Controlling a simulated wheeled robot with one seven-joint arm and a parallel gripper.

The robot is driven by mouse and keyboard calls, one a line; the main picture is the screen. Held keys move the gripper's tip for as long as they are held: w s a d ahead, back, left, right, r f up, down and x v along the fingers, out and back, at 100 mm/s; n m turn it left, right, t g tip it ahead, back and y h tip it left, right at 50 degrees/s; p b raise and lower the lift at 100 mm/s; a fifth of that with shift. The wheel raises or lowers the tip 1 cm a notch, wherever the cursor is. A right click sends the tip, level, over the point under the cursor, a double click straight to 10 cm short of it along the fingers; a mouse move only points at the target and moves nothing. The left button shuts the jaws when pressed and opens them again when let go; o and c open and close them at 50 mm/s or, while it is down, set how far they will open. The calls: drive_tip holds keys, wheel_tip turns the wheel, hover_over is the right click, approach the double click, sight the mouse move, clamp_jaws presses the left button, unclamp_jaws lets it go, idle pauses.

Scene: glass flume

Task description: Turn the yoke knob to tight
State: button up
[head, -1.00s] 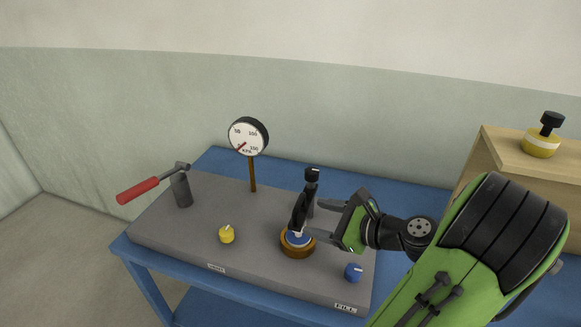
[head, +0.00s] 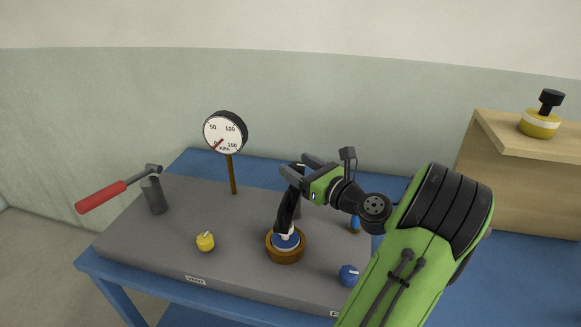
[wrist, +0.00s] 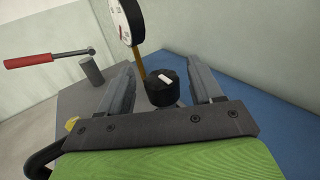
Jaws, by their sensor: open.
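The yoke knob is a black round knob with a white pointer mark (wrist: 163,90). It sits between my open fingers in the wrist view, with a gap showing on each side. In the head view the knob is mostly hidden by my gripper (head: 298,166), which is level with the yoke's top. The dark yoke (head: 287,211) rises over a blue and white piece in a round wooden base (head: 285,256). The pointer mark slants toward the upper left in the wrist view. I cannot read any tight marking.
The grey slab carries a gauge (head: 225,133) on a post, a yellow knob (head: 205,241), a blue knob (head: 349,275) and a red-handled lever pump (head: 101,197). A wooden box (head: 520,170) at right bears a yellow flask with a black top (head: 540,122).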

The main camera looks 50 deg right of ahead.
drive_tip(key=w, duration=0.3)
drive_tip(key=shift+d, duration=0.3)
drive_tip(key=shift+c, duration=0.5)
drive_tip(key=c, duration=0.8)
drive_tip(key=shift+c, duration=0.2)
drive_tip(key=shift+r+p, duration=0.1)
drive_tip(key=shift+p, duration=0.45)
